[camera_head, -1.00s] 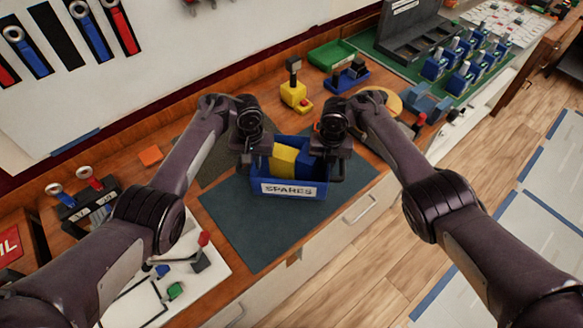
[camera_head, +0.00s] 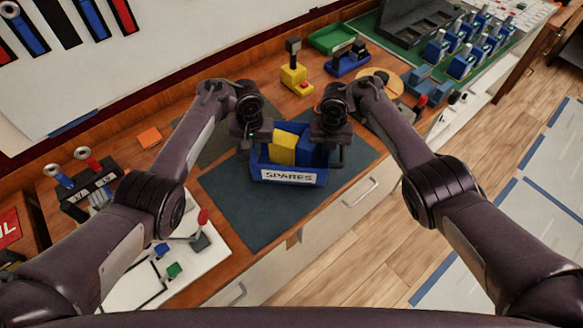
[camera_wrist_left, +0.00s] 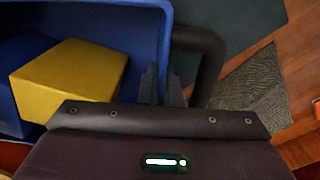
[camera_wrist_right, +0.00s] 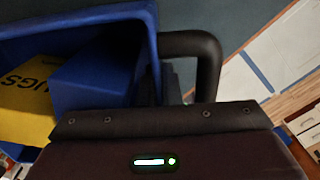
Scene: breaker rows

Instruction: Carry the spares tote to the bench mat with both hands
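The blue spares tote (camera_head: 290,177), labelled SPARES, is upright over the dark teal bench mat (camera_head: 250,215); I cannot tell whether it rests on it or hangs just above. A yellow block (camera_wrist_left: 70,70) and a blue block (camera_wrist_right: 95,78) are inside. My left gripper (camera_head: 250,140) is at the tote's left end, its fingers (camera_wrist_left: 162,88) close together at the tote wall beside a dark loop handle (camera_wrist_left: 205,60). My right gripper (camera_head: 333,140) is at the right end, its fingers (camera_wrist_right: 162,85) likewise at the wall by the other handle (camera_wrist_right: 205,55). The contact points are partly hidden.
A yellow switch box (camera_head: 294,77), a green tray (camera_head: 332,39) and a blue fixture (camera_head: 348,62) stand behind. A white board (camera_head: 165,265) with small parts lies at the near left. The mat's near part is clear. Drawers (camera_head: 340,210) lie below the bench's front edge.

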